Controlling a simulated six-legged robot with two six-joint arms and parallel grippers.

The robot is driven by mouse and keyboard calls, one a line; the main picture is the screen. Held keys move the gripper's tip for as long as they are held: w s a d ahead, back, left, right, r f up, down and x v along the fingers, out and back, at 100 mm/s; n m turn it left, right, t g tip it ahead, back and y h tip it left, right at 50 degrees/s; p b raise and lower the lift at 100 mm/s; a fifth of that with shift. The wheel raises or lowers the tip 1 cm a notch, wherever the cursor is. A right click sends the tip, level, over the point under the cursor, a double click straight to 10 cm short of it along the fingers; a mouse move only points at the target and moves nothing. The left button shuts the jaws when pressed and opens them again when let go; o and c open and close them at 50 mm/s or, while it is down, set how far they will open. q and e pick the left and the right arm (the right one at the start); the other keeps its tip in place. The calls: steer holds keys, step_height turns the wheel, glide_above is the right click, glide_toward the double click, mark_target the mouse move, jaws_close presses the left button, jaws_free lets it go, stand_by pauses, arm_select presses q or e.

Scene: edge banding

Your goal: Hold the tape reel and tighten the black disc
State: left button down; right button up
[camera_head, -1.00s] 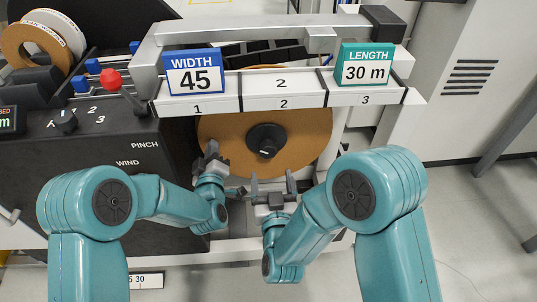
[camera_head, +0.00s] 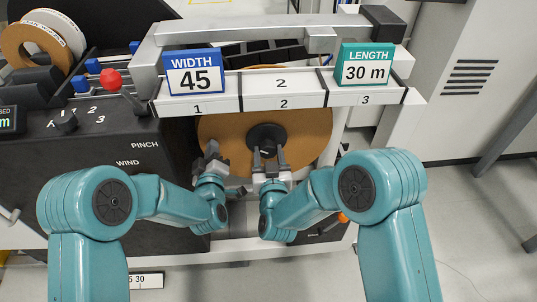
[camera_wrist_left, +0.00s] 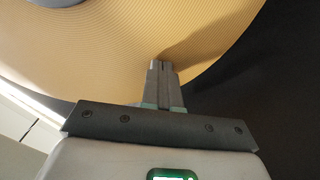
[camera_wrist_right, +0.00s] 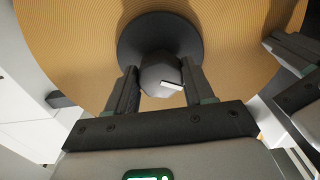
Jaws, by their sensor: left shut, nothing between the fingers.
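The tape reel (camera_head: 225,130) is a large orange-brown disc standing upright under the machine's white rail. The black disc (camera_head: 281,132) sits at its centre, with a faceted knob that carries a white mark (camera_wrist_right: 172,85). My right gripper (camera_head: 269,152) has its fingers on either side of this knob, apparently touching it; the right wrist view shows the knob between them. My left gripper (camera_head: 211,150) is shut and empty at the reel's lower left edge. In the left wrist view its closed fingertips (camera_wrist_left: 160,65) lie against the reel's face; contact is unclear.
A rail with WIDTH 45 (camera_head: 194,72) and LENGTH 30 m (camera_head: 367,64) signs crosses above the reel. A dark machine panel with a red-knobbed lever (camera_head: 111,80) stands at left. An orange knob (camera_head: 343,218) shows below right. Open floor lies at far right.

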steer(key=shift+m, duration=0.3)
steer(key=shift+a+m, duration=0.15)
steer(key=shift+m, duration=2.45)
steer(key=o, duration=1)
steer(key=shift+o, duration=0.2)
steer(key=shift+s, duration=0.1)
steer(key=s, duration=1.2)
